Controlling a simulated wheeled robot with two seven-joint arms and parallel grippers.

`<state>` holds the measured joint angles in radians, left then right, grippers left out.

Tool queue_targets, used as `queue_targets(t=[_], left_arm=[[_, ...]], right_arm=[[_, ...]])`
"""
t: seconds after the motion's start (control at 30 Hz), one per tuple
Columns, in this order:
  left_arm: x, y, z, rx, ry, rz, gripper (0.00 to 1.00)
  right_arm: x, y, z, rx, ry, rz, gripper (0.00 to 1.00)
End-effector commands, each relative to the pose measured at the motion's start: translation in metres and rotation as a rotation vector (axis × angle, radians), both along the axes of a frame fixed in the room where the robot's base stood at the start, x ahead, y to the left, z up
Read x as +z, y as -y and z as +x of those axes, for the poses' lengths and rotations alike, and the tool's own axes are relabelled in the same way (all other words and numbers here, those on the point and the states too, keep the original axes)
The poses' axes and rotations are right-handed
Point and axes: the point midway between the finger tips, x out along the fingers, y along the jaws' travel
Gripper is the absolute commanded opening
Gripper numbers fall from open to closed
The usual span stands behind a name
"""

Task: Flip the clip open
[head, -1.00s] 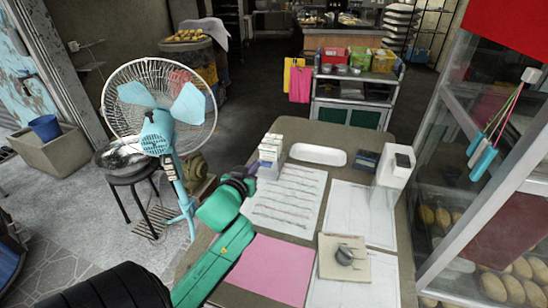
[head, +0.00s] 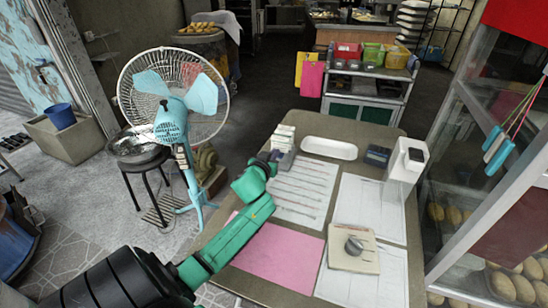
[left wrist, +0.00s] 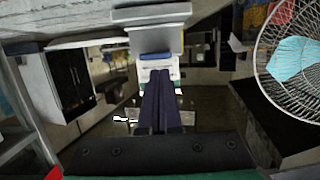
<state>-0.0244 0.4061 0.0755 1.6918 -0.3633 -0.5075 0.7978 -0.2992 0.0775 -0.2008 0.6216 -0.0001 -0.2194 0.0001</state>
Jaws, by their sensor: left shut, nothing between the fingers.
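I cannot pick out a clip with certainty. A beige square block (head: 352,262) with a grey knob-like piece (head: 354,245) on top lies at the right front of the table. My left gripper (head: 271,158) is beside the small white boxes (head: 283,142) at the table's back left, its tip partly hidden by my green arm. In the left wrist view, its dark fingers (left wrist: 160,98) are together and empty, pointing towards a white item with a blue part (left wrist: 155,58). I cannot tell whether they touch it. My right gripper is not in view.
The table (head: 352,131) also holds a pink sheet (head: 290,262), printed papers (head: 301,193), a white tray (head: 329,148) and a white dispenser (head: 407,160). A blue fan (head: 172,110) stands left. A glass cabinet (head: 490,190) borders the right.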

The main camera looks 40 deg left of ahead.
Motion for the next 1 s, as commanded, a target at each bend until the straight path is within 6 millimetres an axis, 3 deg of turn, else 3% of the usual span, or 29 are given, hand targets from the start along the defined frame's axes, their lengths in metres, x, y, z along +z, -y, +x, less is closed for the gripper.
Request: queue_targets(t=[0.37, 0.67, 1.0], left_arm=[[-0.006, 0.000, -0.001, 0.000, 0.000, 0.001, 0.00], [-0.019, 0.005, -0.013, 0.000, 0.000, -0.002, 0.00], [-0.015, 0.005, -0.012, 0.000, 0.000, 0.001, 0.00]], right_arm=[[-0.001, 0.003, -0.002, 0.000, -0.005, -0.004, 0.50], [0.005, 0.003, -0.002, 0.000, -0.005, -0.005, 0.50], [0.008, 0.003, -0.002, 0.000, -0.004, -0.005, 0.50]])
